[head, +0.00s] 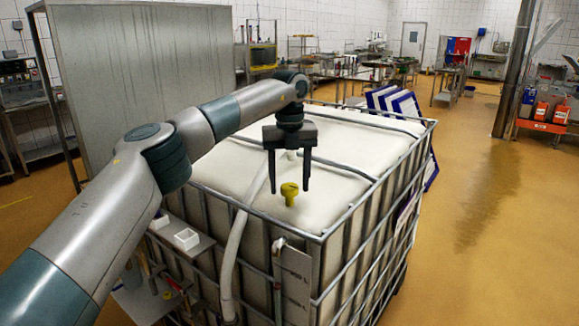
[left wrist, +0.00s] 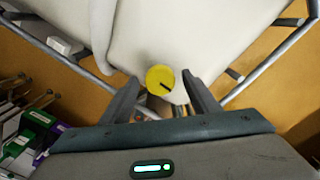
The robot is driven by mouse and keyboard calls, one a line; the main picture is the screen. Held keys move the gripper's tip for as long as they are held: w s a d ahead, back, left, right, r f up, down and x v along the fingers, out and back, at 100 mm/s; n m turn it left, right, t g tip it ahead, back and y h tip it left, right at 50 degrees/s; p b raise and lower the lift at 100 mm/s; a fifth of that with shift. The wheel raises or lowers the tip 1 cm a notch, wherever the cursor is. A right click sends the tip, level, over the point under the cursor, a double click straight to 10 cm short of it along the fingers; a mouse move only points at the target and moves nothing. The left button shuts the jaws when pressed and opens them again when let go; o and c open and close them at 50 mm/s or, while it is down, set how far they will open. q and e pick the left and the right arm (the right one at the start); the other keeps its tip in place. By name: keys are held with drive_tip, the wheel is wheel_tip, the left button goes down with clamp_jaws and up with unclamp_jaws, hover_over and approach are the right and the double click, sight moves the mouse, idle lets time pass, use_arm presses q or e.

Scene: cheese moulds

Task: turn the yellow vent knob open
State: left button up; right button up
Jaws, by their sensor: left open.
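The yellow vent knob (head: 289,193) stands upright on top of the white tank (head: 335,165), near its front corner. In the left wrist view the knob (left wrist: 160,78) shows as a round yellow disc with a short dark mark at its lower right. My left gripper (head: 290,190) points down with its two dark fingers spread, above or around the knob; the head view does not settle the depth. In the left wrist view the fingers (left wrist: 158,78) lie on either side of the knob, with gaps to it. My right gripper is not in view.
A metal cage (head: 425,125) surrounds the tank. A pale hose (head: 238,235) runs over its top and down the front. A small white box (head: 187,239) sits on a ledge at the left. Blue-framed panels (head: 405,105) lean behind the tank.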

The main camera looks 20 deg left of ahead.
use_arm(q)
wheel_tip(320, 180, up, 9)
drive_tip(key=b, duration=0.1)
wheel_tip(320, 180, up, 7)
drive_tip(key=p, duration=0.3)
hover_over(290, 185)
drive_tip(key=shift+s+r, duration=0.1)
drive_tip(key=shift+r, duration=0.6)
